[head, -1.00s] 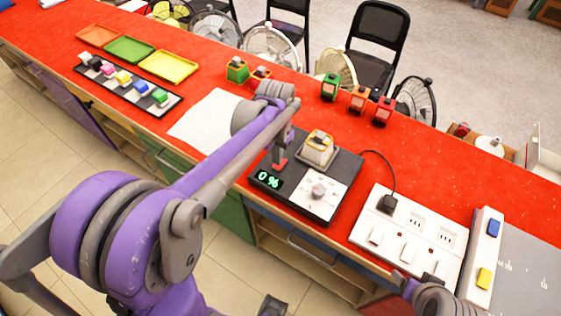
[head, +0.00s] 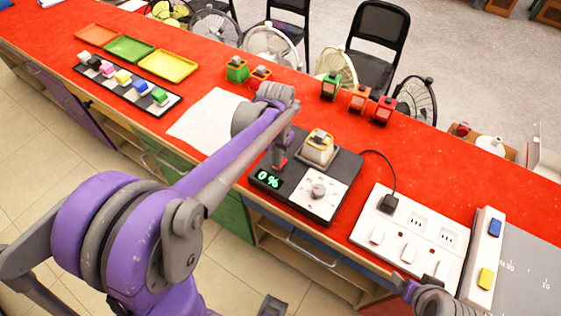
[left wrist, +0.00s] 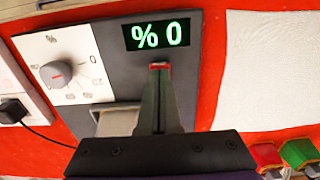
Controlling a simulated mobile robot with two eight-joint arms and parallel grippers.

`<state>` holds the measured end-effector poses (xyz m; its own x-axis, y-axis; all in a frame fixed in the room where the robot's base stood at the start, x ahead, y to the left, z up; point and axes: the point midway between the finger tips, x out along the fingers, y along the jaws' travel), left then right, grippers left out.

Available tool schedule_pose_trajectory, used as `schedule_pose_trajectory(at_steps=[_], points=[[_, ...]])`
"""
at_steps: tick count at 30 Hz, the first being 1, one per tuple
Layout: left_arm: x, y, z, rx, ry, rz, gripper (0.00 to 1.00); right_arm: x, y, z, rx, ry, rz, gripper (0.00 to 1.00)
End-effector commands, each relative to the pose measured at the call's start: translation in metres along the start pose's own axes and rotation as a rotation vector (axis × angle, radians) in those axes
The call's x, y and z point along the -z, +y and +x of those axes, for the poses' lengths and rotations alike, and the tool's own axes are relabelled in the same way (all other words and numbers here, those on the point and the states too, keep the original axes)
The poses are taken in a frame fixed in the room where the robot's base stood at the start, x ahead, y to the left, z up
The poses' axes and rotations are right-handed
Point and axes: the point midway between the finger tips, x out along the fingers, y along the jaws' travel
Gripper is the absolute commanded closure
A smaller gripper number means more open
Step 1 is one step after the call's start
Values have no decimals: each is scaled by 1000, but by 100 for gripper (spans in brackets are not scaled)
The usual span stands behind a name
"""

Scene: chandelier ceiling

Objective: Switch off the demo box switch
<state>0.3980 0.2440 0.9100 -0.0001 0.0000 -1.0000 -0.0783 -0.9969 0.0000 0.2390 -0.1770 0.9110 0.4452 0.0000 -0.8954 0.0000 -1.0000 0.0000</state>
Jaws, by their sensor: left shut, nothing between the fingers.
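The demo box (head: 336,207) is a dark box on the red counter, with a lit green "0 %" display (head: 268,179) and a white dial panel (head: 317,194). A small red switch sits beside the display, mostly covered by my left gripper (head: 279,158). In the left wrist view the red switch (left wrist: 158,66) shows right at the fingertips, just below the display (left wrist: 157,34). My left gripper is shut and empty, pointing down at the switch; whether it touches cannot be told.
A white socket strip (head: 411,242) with a plugged cable lies to the right. White paper (head: 208,119) lies to the left. Small coloured blocks (head: 360,99) stand behind.

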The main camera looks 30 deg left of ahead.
Motion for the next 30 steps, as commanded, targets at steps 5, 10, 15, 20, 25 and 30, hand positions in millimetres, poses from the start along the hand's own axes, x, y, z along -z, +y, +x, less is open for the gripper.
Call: schedule_pose_trajectory(at_steps=[5, 10, 15, 20, 25, 30], points=[[0, 0, 3, 0, 0, 0, 100, -2, 0, 2, 0, -1, 0, 26], [0, 0, 6, 0, 0, 0, 100, -3, 0, 4, 0, -2, 0, 26], [0, 0, 8, 0, 0, 0, 100, -4, 0, 5, 0, -3, 0, 26], [0, 0, 9, 0, 0, 0, 100, -5, 0, 6, 0, -3, 0, 26], [0, 0, 2, 0, 1, 0, 100, -1, 0, 1, 0, -1, 0, 26], [1, 0, -12, 0, 1, 0, 100, 6, 0, -7, 0, 5, 0, 26]])
